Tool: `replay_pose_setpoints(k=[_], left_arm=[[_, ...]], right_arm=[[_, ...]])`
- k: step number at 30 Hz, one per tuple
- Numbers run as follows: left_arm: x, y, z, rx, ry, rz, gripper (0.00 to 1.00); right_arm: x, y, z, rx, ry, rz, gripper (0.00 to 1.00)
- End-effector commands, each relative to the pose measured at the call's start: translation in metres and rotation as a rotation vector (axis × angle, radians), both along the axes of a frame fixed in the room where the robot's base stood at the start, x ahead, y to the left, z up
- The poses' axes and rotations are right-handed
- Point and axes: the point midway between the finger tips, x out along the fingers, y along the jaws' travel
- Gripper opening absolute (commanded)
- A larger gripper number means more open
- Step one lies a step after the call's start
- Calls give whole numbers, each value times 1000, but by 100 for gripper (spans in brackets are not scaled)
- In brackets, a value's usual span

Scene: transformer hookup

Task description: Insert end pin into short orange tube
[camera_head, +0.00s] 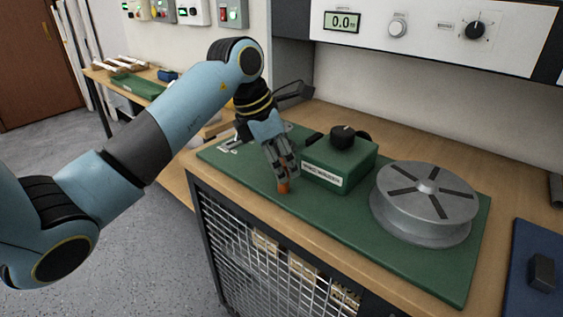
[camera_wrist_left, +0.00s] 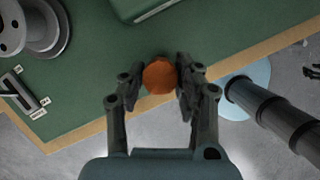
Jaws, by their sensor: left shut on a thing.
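My left gripper (camera_head: 283,178) points down over the front part of the green board (camera_head: 235,152). It is shut on a small orange piece, the short orange tube (camera_head: 284,187) by its colour. The tube sticks out below the fingertips, close to or on the board; I cannot tell if it touches. In the left wrist view the orange tube (camera_wrist_left: 159,77) shows as a round end between the two fingers (camera_wrist_left: 160,82). I cannot make out the end pin or an opening in the tube. My right gripper is not clearly seen.
A green box with a black knob (camera_head: 340,160) stands just right of the gripper. A grey spool (camera_head: 425,205) stands at the board's right. A metal fixture (camera_head: 228,146) sits at its left end. A blue mat (camera_head: 530,255) lies far right. The board's front strip is clear.

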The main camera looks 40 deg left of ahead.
Motion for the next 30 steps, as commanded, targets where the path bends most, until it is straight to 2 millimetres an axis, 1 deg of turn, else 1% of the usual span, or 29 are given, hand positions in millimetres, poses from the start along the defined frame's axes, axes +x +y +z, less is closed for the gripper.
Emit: replay_pose_setpoints(k=[2,3,8,16,19,30], left_arm=[[0,0,1,-1,-1,0,0],[0,0,1,-1,-1,0,37],[0,0,1,0,0,0,58],[0,0,1,0,0,0,59],[0,0,4,0,0,0,59],[0,0,36,0,-1,-1,59]], right_arm=[[0,-1,0,-1,0,0,40],[0,-1,1,-1,0,0,40],[0,-1,1,-1,0,0,40],[0,-1,1,-1,0,0,40],[0,-1,3,-1,0,0,40],[3,0,27,-1,-5,0,40]])
